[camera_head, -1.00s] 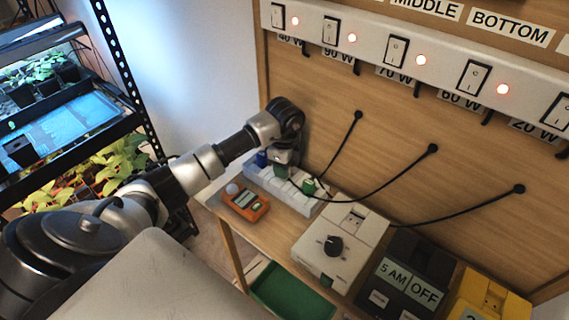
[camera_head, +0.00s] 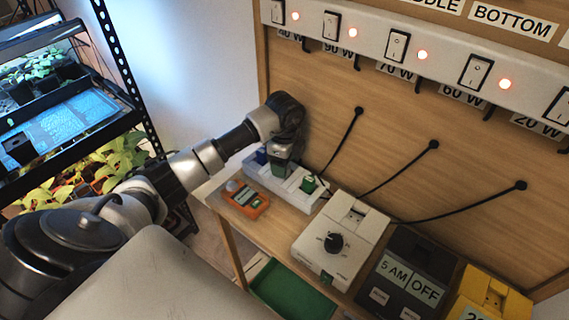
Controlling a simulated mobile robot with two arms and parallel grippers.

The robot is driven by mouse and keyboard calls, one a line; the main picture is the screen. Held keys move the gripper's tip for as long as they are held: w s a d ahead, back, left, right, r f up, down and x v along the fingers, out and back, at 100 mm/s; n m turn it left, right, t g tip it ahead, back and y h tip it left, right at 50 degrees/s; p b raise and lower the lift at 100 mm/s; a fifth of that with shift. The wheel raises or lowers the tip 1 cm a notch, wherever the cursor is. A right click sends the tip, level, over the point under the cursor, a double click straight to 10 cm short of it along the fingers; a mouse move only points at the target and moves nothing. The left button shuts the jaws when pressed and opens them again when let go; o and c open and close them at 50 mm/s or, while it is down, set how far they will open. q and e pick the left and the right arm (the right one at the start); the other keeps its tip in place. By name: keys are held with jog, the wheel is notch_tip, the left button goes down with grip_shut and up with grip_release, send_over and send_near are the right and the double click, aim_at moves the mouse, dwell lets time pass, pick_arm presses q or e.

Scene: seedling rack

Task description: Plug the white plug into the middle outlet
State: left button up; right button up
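A white power strip (camera_head: 296,186) lies on the wooden shelf against the board. A blue plug (camera_head: 261,156) sits at its far left end and a green plug (camera_head: 309,184) towards its right end. My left gripper (camera_head: 283,166) points down over the strip between these two plugs. Its fingertips are small and dark here, so I cannot tell whether they are open or shut. I cannot make out the white plug or the middle outlet; the gripper covers that part of the strip. My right gripper is not in view.
An orange meter (camera_head: 246,199) lies in front of the strip. A white dial timer (camera_head: 338,246), a black timer box (camera_head: 405,275) and a yellow box (camera_head: 488,297) stand to the right. Black cables (camera_head: 400,169) hang from the board. A plant rack (camera_head: 120,60) stands at left.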

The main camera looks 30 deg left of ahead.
pick_arm(q)
notch_tip(320, 180, up, 10)
jog(key=b, duration=0.2)
jog(key=shift+f, duration=0.2)
dwell(0.3)
